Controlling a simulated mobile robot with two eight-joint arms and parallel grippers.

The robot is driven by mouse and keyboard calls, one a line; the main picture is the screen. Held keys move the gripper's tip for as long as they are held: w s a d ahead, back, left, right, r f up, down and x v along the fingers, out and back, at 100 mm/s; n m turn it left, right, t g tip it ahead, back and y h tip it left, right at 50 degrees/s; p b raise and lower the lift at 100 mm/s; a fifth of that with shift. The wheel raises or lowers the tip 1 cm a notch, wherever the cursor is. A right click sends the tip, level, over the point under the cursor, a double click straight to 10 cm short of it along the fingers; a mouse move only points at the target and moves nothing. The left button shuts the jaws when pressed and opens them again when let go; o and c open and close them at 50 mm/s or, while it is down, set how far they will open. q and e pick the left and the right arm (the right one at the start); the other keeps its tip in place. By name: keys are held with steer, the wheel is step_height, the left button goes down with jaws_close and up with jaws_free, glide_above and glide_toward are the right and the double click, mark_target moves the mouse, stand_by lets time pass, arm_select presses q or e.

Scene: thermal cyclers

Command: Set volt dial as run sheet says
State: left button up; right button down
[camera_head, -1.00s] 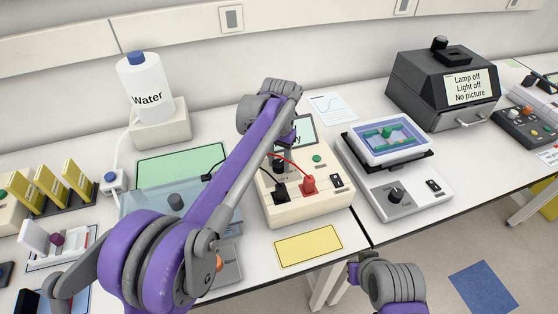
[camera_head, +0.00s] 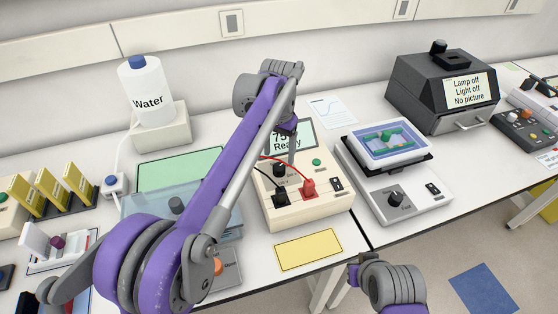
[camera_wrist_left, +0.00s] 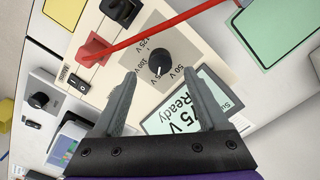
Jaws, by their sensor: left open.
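The volt dial (camera_wrist_left: 160,63) is a black knob on the cream power supply (camera_head: 325,205). In the left wrist view, 50 V, 100 V and 125 V labels ring it; I cannot make out its pointer. The supply's display (camera_wrist_left: 188,112) reads 75 V and Ready; it is partly covered by a finger, and in the head view (camera_head: 305,137) by my arm. My left gripper (camera_wrist_left: 163,88) is open and empty above the supply, its fingers apart from the dial. My right wrist (camera_head: 385,285) is low, off the bench front; its fingers are not clear. No readable run sheet shows.
Red (camera_head: 308,187) and black leads plug into the supply's front. A blank yellow card (camera_head: 309,250) lies before it. A clear-lidded tank (camera_head: 220,215) stands left, and a white device with another knob (camera_head: 410,200) stands right. A water bottle (camera_head: 145,88) stands behind.

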mark_target(279, 166)
arm_select(q)
step_height(279, 166, up, 5)
steer(key=shift+r, duration=0.1)
arm_select(e)
steer(key=shift+w+r, duration=0.25)
steer(key=shift+r, duration=0.2)
